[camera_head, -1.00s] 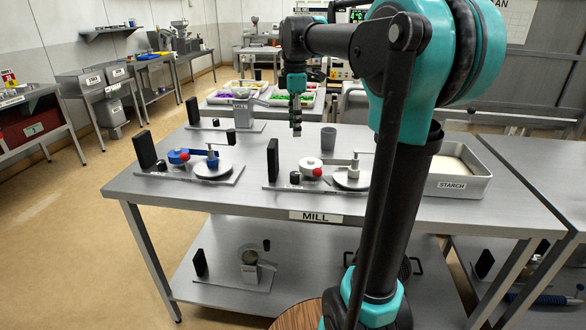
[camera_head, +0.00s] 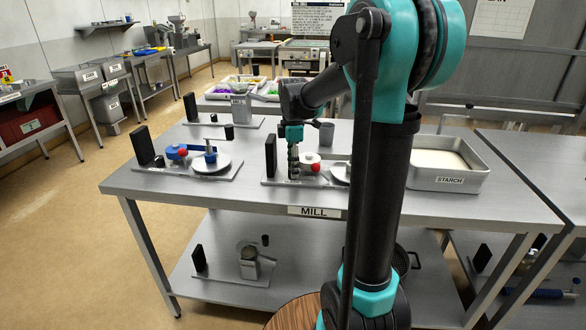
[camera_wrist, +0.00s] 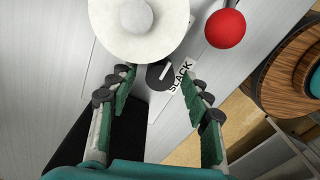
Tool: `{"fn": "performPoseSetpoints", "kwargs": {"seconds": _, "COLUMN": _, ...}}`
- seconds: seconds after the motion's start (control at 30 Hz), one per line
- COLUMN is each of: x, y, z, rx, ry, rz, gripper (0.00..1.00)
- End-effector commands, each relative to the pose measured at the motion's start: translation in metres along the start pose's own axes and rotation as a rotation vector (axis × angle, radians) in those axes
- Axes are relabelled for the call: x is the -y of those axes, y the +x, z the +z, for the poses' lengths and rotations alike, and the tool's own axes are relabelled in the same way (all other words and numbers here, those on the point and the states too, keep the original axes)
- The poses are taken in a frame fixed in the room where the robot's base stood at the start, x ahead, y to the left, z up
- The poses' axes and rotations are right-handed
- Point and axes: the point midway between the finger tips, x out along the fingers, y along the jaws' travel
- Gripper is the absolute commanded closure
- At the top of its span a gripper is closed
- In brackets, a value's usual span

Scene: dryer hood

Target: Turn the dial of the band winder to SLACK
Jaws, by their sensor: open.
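The band winder with a white round spool (camera_head: 309,158) and a red ball knob (camera_head: 315,168) stands on the table marked MILL. In the wrist view its dark dial (camera_wrist: 157,80) has a light pointer line, with the SLACK label (camera_wrist: 181,77) just to its right. The white spool (camera_wrist: 135,35) and red knob (camera_wrist: 225,28) lie beyond the dial. My gripper (camera_wrist: 158,75) is open, its fingertips on either side of the dial, with no clear contact. In the head view my gripper (camera_head: 293,178) points down and hides the dial.
A similar device with a blue arm (camera_head: 176,152) stands to the left on the same table (camera_head: 250,190). A black upright block (camera_head: 271,156) stands close left of my gripper. A grey cup (camera_head: 327,133) is behind, and a STARCH tray (camera_head: 447,163) is at right.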

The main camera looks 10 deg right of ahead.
Motion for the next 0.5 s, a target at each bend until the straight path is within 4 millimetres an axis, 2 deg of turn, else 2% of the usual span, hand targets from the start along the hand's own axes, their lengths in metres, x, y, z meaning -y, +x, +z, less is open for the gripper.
{"fn": "performPoseSetpoints", "kwargs": {"seconds": 0.13, "x": -0.0001, "y": 0.0081, "z": 0.0000, "rx": 0.000, "ry": 0.000, "rz": 0.000, "gripper": 0.51}}
{"fn": "performPoseSetpoints", "kwargs": {"seconds": 0.4, "x": -0.0001, "y": 0.0092, "z": 0.0000, "rx": 0.000, "ry": 0.000, "rz": 0.000, "gripper": 0.51}}
{"fn": "performPoseSetpoints", "kwargs": {"seconds": 0.43, "x": 0.0000, "y": 0.0091, "z": 0.0000, "rx": 0.000, "ry": 0.000, "rz": 0.000, "gripper": 0.52}}
{"fn": "performPoseSetpoints", "kwargs": {"seconds": 0.5, "x": 0.0000, "y": 0.0091, "z": 0.0000, "rx": 0.000, "ry": 0.000, "rz": 0.000, "gripper": 0.61}}
